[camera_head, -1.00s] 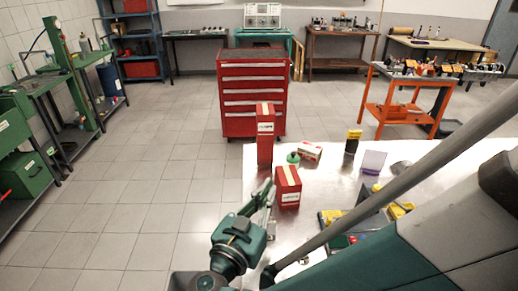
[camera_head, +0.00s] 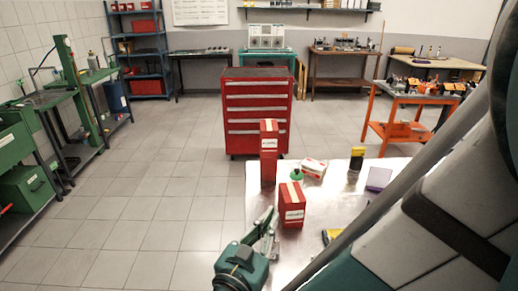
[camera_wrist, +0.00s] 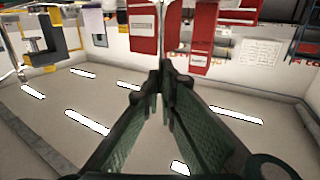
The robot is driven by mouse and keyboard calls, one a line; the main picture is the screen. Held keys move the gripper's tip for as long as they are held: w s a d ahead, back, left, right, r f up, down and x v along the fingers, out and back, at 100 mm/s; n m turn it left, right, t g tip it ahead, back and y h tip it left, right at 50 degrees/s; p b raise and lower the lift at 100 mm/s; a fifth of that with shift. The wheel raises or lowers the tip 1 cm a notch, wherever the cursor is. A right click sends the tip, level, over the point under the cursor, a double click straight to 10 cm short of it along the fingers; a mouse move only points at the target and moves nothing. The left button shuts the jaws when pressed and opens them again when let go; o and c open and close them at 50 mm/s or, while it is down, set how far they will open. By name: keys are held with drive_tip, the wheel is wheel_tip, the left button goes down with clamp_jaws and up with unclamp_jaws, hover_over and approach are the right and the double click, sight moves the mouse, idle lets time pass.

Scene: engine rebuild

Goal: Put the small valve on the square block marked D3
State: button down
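My gripper (camera_head: 268,222) is raised near the table's left edge in the head view, left of the short red box. In the wrist view my gripper's two fingers (camera_wrist: 162,75) meet or nearly meet at the tips, and nothing shows between them. I cannot make out the small valve in either current view. I cannot make out a block marked D3 either. My own arm hides much of the right side of the table. Only a bit of a yellow part (camera_head: 330,236) shows beside the arm.
On the table (camera_head: 335,195) stand a tall red box (camera_head: 269,155), a short red box (camera_head: 292,206), a green-topped item (camera_head: 296,174), a white-red carton (camera_head: 313,168), a yellow-black item (camera_head: 356,162) and a purple panel (camera_head: 379,179). A red drawer cabinet (camera_head: 257,110) stands behind.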

drive_tip(key=shift+f, duration=0.25)
drive_tip(key=c, duration=2.7)
unclamp_jaws()
drive_tip(key=shift+r, duration=0.3)
drive_tip(key=shift+b+v, duration=0.4)
drive_tip(key=shift+v, duration=5.55)
drive_tip(key=shift+f, duration=0.1)
